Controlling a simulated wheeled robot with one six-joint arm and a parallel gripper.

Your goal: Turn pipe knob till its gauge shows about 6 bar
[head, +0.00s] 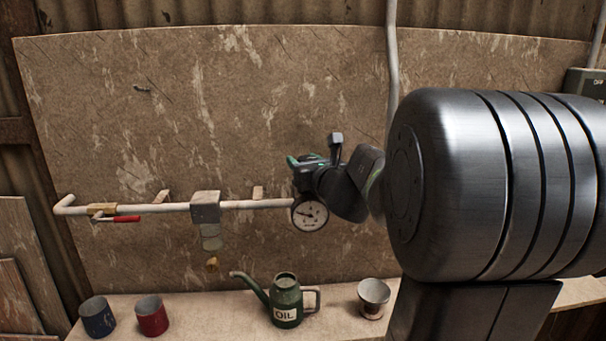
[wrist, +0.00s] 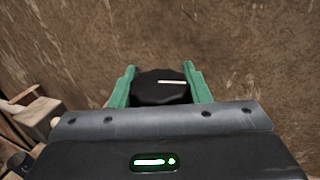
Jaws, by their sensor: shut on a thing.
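The black knob (wrist: 158,88) with a white pointer line sits between the two green fingers of my gripper (wrist: 160,84) in the wrist view. The fingers are shut on it from both sides. The white line points to the right in that view. In the head view my gripper (head: 300,161) is at the right end of the pipe (head: 252,205), just above the gauge, and hides the knob. The round white-faced gauge (head: 309,214) faces me. Its dark needle appears to point to the left; the numbers are too small to read.
A red-handled valve (head: 122,219) and a grey block (head: 205,207) are on the pipe. Below, the bench holds a blue cup (head: 97,318), a red cup (head: 152,316), a green oil can (head: 286,302) and a pale cup (head: 373,298). A vertical conduit (head: 392,50) runs behind my arm.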

